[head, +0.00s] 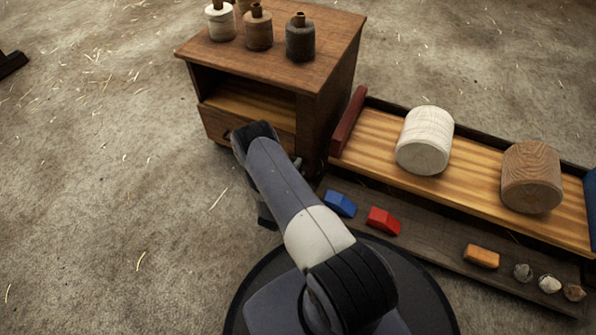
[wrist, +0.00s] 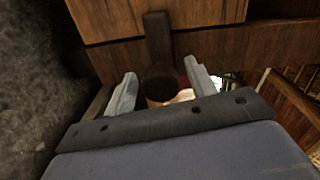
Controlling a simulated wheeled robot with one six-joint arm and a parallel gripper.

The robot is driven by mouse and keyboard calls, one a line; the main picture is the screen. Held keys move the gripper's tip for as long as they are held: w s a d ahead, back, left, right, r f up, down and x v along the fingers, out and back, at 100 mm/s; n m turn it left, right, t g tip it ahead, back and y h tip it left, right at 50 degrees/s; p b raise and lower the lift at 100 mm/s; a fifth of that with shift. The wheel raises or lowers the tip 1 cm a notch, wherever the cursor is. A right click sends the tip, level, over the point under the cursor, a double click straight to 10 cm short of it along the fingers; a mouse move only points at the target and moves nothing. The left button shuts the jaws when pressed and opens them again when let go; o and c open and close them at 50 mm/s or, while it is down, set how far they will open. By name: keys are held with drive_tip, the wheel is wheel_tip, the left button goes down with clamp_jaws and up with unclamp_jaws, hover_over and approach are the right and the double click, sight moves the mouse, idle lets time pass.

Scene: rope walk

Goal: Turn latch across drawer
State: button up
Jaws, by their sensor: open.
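The wooden cabinet (head: 335,95) stands at the top middle of the head view, with an open shelf above a drawer (head: 217,122). The drawer front is partly hidden by my arm, and the latch is not distinguishable there. In the wrist view a dark brown latch (wrist: 157,40) stands upright in the picture, its upper end over the lighter wood panel (wrist: 205,12) and its lower part over a darker rail. It ends in a thick dark knob. My gripper (wrist: 161,86) is open, one grey finger on each side of the knob, with gaps visible. Contact cannot be told.
Spools (head: 258,30) stand on the cabinet top. To the right is a long wooden tray (head: 475,170) with two large cylinders (head: 425,140). A dark lower shelf (head: 430,235) holds blue (head: 340,203) and red (head: 383,221) blocks and small items.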

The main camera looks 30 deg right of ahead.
drive_tip(key=p+v, duration=0.3)
drive_tip(key=v, duration=0.7)
drive_tip(key=shift+s+a+p, duration=0.2)
drive_tip(key=shift+a+p, duration=0.1)
drive_tip(key=shift+a, duration=0.05)
drive_tip(key=b+x, duration=0.3)
drive_tip(key=x, duration=0.8)
drive_tip(key=shift+b, duration=0.3)
drive_tip(key=shift+a, duration=0.1)
drive_tip(key=shift+s+a, duration=0.1)
